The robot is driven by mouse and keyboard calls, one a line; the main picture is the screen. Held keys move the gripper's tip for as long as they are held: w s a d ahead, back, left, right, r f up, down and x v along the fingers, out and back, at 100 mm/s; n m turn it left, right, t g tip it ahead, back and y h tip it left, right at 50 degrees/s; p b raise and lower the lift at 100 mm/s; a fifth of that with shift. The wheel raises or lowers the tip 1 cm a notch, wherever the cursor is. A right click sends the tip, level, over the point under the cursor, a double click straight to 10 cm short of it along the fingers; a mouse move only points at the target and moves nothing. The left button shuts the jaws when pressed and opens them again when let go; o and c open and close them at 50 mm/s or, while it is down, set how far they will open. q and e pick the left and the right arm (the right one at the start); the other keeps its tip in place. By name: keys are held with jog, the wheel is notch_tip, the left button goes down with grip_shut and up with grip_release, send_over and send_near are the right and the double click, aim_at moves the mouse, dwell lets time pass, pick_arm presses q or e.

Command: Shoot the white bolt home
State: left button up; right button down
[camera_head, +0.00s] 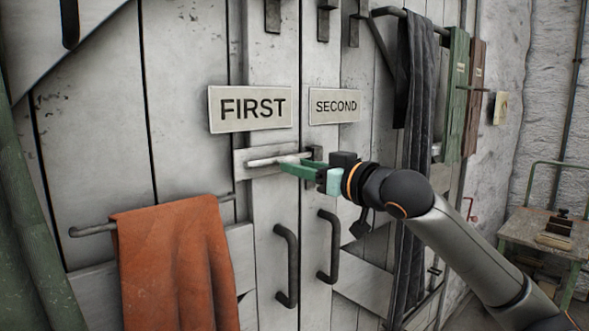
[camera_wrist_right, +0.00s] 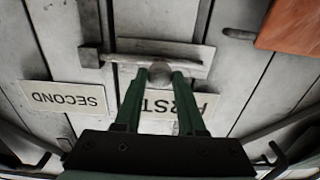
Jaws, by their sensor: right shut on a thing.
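The white bolt (camera_head: 264,161) lies level on a pale backing plate (camera_head: 242,170) on the left door, under the FIRST sign. A dark keeper (camera_head: 317,152) sits across the door seam at its right; it also shows in the wrist view (camera_wrist_right: 89,57). My right gripper (camera_head: 293,166) reaches in from the right, its green fingers shut on the bolt's round knob (camera_wrist_right: 160,72). In the wrist view, which is upside down, the bolt (camera_wrist_right: 185,62) runs toward the keeper. I cannot tell whether its tip is inside. My left gripper is out of view.
The FIRST sign (camera_head: 252,108) and SECOND sign (camera_head: 335,106) hang above. Two dark door handles (camera_head: 287,265) stand below. An orange cloth (camera_head: 176,268) hangs at lower left, and dark cloth (camera_head: 414,150) hangs right of the doors, behind my arm.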

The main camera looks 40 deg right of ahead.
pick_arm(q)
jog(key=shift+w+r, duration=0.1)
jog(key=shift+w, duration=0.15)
pick_arm(e)
jog(key=shift+d, duration=0.25)
jog(key=shift+c, duration=2.4)
grip_release()
pick_arm(q)
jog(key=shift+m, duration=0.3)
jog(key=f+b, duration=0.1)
jog(key=b, duration=0.1)
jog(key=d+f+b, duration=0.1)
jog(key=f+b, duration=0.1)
jog(key=b, duration=0.1)
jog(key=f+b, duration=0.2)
jog(key=b, duration=0.1)
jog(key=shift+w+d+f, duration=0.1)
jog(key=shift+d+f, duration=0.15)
pick_arm(e)
jog(key=s+d, duration=0.1)
jog(key=s, duration=1.1)
jog(key=shift+s, duration=0.25)
